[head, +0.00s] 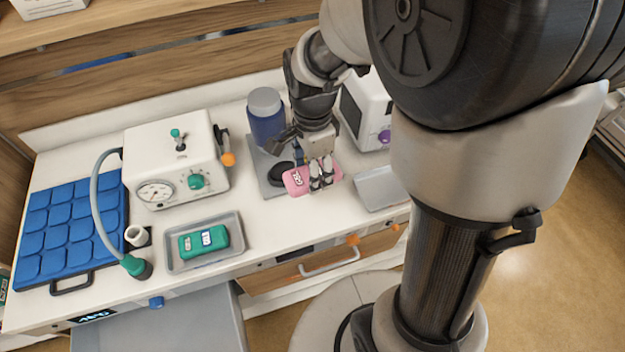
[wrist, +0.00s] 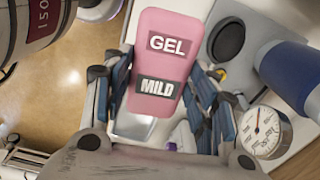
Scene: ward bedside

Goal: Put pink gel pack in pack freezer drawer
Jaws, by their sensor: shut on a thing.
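The pink gel pack (head: 297,181) is held above the counter in the head view. In the wrist view the pack (wrist: 163,62) shows the labels "GEL" and "MILD". My gripper (head: 321,180) is shut on it, with fingers on both sides. A grey drawer (head: 165,325) juts out below the counter front at the lower left, next to a small lit display (head: 94,315). It looks pulled out; its lower part is cut off by the frame, and I cannot see anything in it.
A grey tray (head: 174,262) holds a green pack (head: 205,240). A white gauge device (head: 170,140) with a hose, a blue segmented pad (head: 70,225) and a blue jar (head: 266,125) stand on the counter. A wooden drawer front (head: 285,276) with a handle is at the lower middle.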

